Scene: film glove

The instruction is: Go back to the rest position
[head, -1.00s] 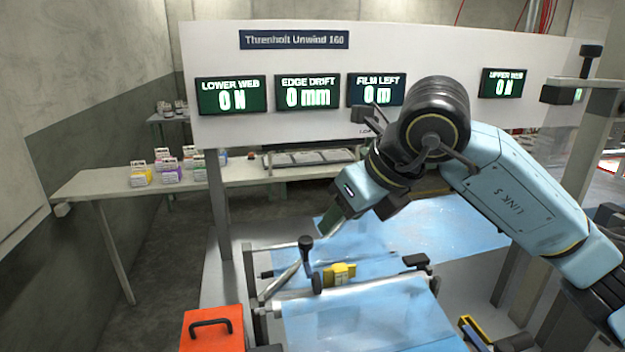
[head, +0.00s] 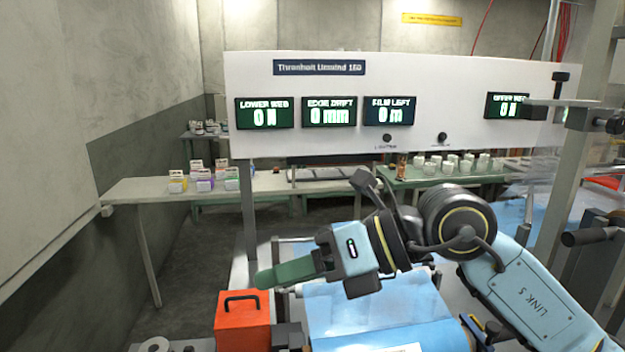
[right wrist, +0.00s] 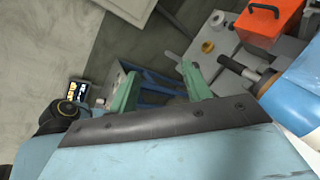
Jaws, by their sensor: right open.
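My right arm comes in from the lower right in the head view. Its gripper (head: 283,272) has green fingers pointing left, and from the side they overlap there. In the right wrist view the two green fingers (right wrist: 158,88) stand well apart with nothing between them. The gripper is above the machine's blue film (head: 375,310), just up and right of an orange box with a black handle (head: 243,315). That box also shows in the right wrist view (right wrist: 268,25). My left gripper is in neither view.
A white panel (head: 430,75) with several green displays stands behind the arm. A bench (head: 150,190) at left holds small coloured cartons. A green table (head: 440,178) holds several white cups. A grey post (head: 575,140) rises at right. Floor (head: 200,270) at left is clear.

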